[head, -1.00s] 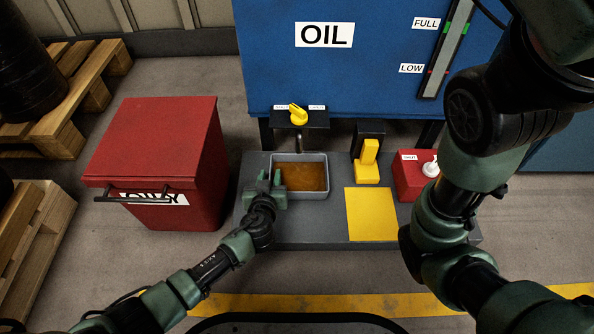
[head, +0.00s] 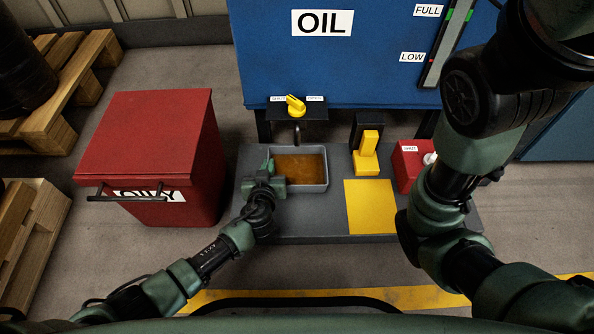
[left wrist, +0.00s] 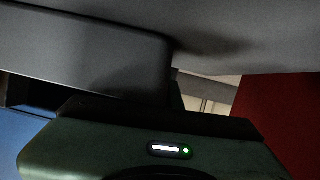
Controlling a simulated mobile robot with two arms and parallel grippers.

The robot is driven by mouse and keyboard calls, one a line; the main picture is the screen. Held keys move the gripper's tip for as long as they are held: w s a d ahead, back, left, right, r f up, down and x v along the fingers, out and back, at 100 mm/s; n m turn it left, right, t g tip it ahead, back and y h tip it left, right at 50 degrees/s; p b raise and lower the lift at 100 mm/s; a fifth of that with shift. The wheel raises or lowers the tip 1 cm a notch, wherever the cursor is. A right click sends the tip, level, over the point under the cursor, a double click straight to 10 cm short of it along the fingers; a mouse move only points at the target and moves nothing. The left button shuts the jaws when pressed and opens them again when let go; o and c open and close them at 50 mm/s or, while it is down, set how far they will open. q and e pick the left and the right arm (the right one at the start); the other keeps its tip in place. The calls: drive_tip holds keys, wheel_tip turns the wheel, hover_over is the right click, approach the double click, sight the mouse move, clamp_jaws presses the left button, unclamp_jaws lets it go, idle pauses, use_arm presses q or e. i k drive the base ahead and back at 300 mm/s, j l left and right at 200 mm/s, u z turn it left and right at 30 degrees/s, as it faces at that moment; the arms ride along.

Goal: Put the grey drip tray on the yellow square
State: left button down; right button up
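The grey drip tray (head: 312,188) stands on the dark platform below the spout, with brown oil in it. The yellow square (head: 370,207) lies flat and bare on the same platform, to the right of the tray. My left gripper (head: 271,174) is at the tray's left wall, touching it or very close. Its fingers are partly hidden, and I cannot tell whether they are closed on the wall. In the left wrist view a dark grey surface, apparently the tray (left wrist: 85,55), fills the upper left close to the camera. My right gripper is out of view.
A red oily-waste bin (head: 150,140) stands left of the platform (head: 290,228). A yellow valve handle (head: 295,104) sits above the tray. A yellow upright block (head: 368,150) stands behind the square, and a red box (head: 408,165) is to its right, partly behind my right arm.

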sight(371, 204)
drive_tip(key=k+l, duration=0.2)
drive_tip(key=l, duration=0.2)
drive_tip(key=k+l, duration=0.2)
drive_tip(key=l, duration=0.2)
drive_tip(key=k+l, duration=0.25)
drive_tip(key=l, duration=0.15)
drive_tip(key=i+u, duration=0.05)
